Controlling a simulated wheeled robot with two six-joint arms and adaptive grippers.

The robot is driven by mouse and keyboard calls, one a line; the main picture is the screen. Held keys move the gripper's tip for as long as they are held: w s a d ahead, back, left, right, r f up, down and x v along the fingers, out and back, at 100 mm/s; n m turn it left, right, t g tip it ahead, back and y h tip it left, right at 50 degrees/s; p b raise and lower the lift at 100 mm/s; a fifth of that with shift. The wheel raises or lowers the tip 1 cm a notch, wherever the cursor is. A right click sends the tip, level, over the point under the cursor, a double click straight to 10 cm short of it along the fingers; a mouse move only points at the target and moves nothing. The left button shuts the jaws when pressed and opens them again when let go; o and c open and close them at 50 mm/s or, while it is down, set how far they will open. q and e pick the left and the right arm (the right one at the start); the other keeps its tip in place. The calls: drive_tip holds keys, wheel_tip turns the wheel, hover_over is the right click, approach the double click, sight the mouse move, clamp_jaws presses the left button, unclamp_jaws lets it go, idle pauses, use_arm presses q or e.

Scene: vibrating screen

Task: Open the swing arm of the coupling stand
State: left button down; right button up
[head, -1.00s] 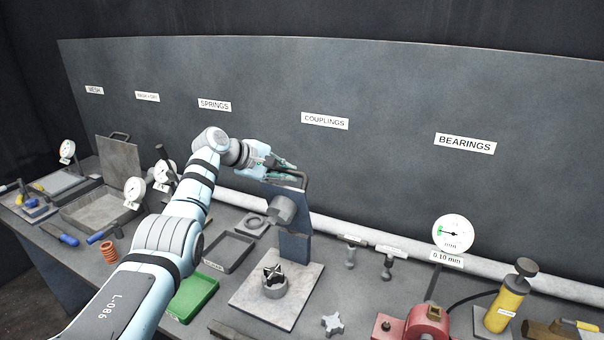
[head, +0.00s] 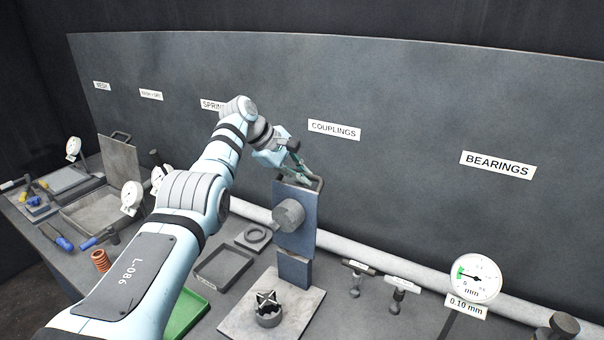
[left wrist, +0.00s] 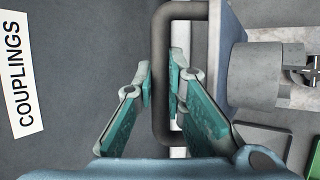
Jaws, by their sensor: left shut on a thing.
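The coupling stand has a blue post (head: 294,271) on a pale base plate (head: 235,318). Its blue swing arm (head: 311,215) stands roughly upright above the post, with a grey cylindrical hub (head: 288,215) facing forward, clear of the lower part. A lower hub with a star-shaped spider (head: 267,307) sits on the plate. My left gripper (head: 308,172) is shut on the dark handle (head: 318,184) at the top of the swing arm. In the left wrist view the handle bar (left wrist: 160,100) runs between the teal finger pads (left wrist: 160,88). My right gripper is not in view.
A dark tray (head: 222,266) and a green tray (head: 187,316) lie left of the stand. T-handled tools (head: 356,278) and a dial gauge (head: 473,278) stand to the right. The grey back panel (head: 400,180) rises close behind the gripper.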

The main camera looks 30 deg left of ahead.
use_arm(q)
drive_tip(key=shift+f, duration=0.1)
drive_tip(key=c, duration=1.9)
unclamp_jaws()
drive_tip(key=shift+s, duration=0.1)
drive_tip(key=v, duration=1.2)
drive_tip(key=shift+c, duration=0.2)
